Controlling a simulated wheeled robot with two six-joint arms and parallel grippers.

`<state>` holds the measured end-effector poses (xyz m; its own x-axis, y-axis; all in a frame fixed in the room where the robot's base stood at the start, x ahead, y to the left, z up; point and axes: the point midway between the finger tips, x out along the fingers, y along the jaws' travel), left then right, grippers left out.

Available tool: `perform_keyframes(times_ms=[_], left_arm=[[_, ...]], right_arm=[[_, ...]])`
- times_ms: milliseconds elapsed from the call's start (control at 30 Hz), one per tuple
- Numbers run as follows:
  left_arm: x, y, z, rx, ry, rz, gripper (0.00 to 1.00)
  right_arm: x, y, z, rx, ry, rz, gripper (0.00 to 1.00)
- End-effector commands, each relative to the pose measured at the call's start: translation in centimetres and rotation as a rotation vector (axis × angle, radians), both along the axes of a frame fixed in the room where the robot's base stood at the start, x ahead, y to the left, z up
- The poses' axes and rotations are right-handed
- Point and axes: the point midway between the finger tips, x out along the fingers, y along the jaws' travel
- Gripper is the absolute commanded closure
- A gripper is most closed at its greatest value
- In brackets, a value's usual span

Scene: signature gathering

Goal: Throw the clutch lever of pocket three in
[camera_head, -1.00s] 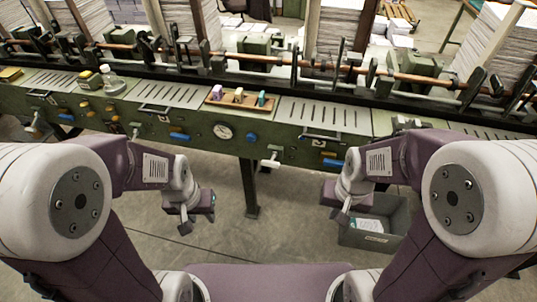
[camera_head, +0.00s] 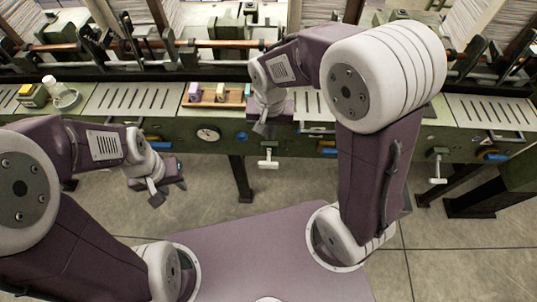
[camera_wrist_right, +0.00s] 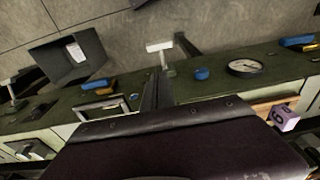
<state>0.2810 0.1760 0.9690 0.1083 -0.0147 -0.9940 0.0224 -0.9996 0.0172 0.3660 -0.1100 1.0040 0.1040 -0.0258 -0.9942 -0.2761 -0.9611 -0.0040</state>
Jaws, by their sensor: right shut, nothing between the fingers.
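A pale T-shaped lever (camera_head: 268,157) sticks out from the green machine's front, below the blue knob and right of the gauge. It also shows in the right wrist view (camera_wrist_right: 159,47). Another T-shaped lever (camera_head: 437,165) is farther right. I cannot read which pocket each serves. My right gripper (camera_head: 260,128) is shut and empty, pointing down in front of the machine, just above and left of the nearer lever and apart from it. My left gripper (camera_head: 156,196) hangs low in front of the machine, touching nothing; its jaw opening is unclear.
A wooden tray (camera_head: 207,104) with coloured blocks and a glass dish (camera_head: 66,99) with a bottle stand on the ledge. A round gauge (camera_head: 207,134) and blue knobs line the front. A grey bin (camera_wrist_right: 88,52) is on the floor. Machine legs stand below.

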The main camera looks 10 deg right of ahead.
Motion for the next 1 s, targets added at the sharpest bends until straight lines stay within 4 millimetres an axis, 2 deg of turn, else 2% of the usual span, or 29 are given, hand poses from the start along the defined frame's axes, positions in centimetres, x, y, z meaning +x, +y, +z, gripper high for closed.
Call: perform_keyframes(times_ms=[167, 533, 600, 800, 1000], left_arm=[[0.0, 0.0, -0.4, 0.0, 0.0, 0.0, 0.64], [0.0, 0.0, -1.3, 0.0, 0.0, 0.0, 0.64], [0.0, 0.0, -1.4, 0.0, 0.0, 0.0, 0.64], [0.0, 0.0, -1.7, 0.0, 0.0, 0.0, 0.64], [0.0, 0.0, -1.8, 0.0, 0.0, 0.0, 0.64]], right_arm=[[0.1, -0.1, -2.1, -0.002, 0.005, 0.0, 1.0], [0.9, -0.3, -10.1, -0.002, 0.005, 0.0, 1.0], [0.4, -0.2, -11.2, -0.002, 0.006, 0.001, 1.0], [-0.4, 0.1, -13.2, -0.001, 0.001, 0.001, 1.0], [-0.6, 0.2, -13.6, 0.0, 0.001, 0.0, 1.0]])
